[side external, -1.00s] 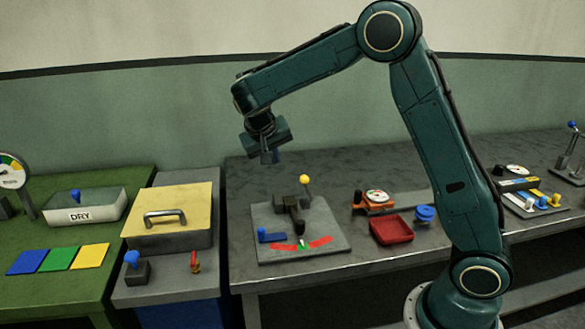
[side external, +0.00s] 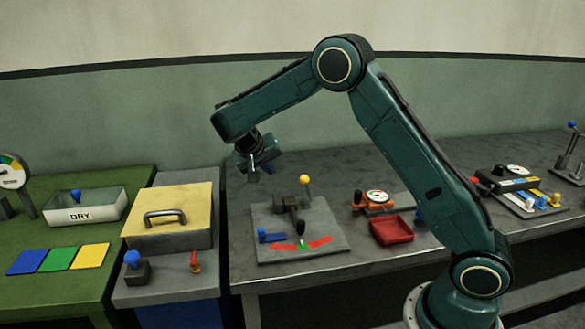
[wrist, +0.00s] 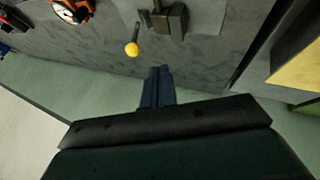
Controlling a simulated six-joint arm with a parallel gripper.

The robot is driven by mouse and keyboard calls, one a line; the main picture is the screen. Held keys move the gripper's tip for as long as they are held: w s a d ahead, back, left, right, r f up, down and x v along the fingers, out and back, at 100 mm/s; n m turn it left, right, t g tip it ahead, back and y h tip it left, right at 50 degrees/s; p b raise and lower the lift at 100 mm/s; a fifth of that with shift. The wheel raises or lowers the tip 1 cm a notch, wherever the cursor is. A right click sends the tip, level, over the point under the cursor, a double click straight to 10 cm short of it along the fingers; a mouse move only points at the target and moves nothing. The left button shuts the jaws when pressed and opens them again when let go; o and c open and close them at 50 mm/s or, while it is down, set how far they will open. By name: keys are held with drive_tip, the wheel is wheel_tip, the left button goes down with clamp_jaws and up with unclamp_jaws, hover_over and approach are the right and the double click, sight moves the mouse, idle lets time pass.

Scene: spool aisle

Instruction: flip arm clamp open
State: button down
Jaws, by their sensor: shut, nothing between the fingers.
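The arm clamp appears to be the dark fixture (side external: 294,211) on a grey plate (side external: 325,247). Its lever with a yellow ball knob (side external: 304,180) stands upright in the side view. The knob also shows in the wrist view (wrist: 131,49), beside the dark clamp block (wrist: 172,20). My gripper (side external: 266,167) is shut and empty, in the air above and to the left of the knob in the side view. In the wrist view, the closed fingertips (wrist: 158,72) are apart from the knob, below and right of it. The wrist view cuts off part of the clamp.
A blue part (side external: 272,237) and red-and-green marks lie on the plate. A red tray (side external: 391,231) and an orange gauge device (side external: 375,200) stand to its right. A yellow-lidded box (side external: 168,217) with a handle stands to the left.

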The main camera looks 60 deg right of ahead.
sight(305, 177)
drive_tip(key=shift+d+f, duration=0.1)
drive_tip(key=shift+f, duration=0.05)
drive_tip(key=x, duration=0.9)
drive_tip(key=shift+d+f, duration=0.15)
drive_tip(key=shift+f, duration=0.05)
drive_tip(key=shift+s+d, duration=0.55)
drive_tip(key=shift+d, duration=0.35)
drive_tip(key=shift+s+d+r, duration=0.1)
drive_tip(key=shift+s+d, duration=0.4)
drive_tip(key=shift+d, duration=0.3)
drive_tip(key=shift+s+d+r+t+y, duration=0.3)
drive_tip(key=shift+s+d+t+y, duration=0.1)
drive_tip(key=shift+s+d+r+m+t+y, duration=0.2)
drive_tip(key=shift+s+d+t+y, duration=0.1)
drive_tip(key=shift+s+d+y, duration=0.1)
drive_tip(key=shift+s+d+r+m+t+y, duration=0.2)
drive_tip(key=shift+s+d+t+y, duration=0.1)
drive_tip(key=shift+s+d, duration=0.15)
drive_tip(key=s+d+m+t+y, duration=0.1)
drive_tip(key=s+d+t+y, duration=0.1)
drive_tip(key=s+d, duration=0.2)
drive_tip(key=shift+s+d+f+t+y, duration=0.3)
drive_tip(key=shift+s+d+t+y, duration=0.1)
drive_tip(key=shift+s, duration=0.05)
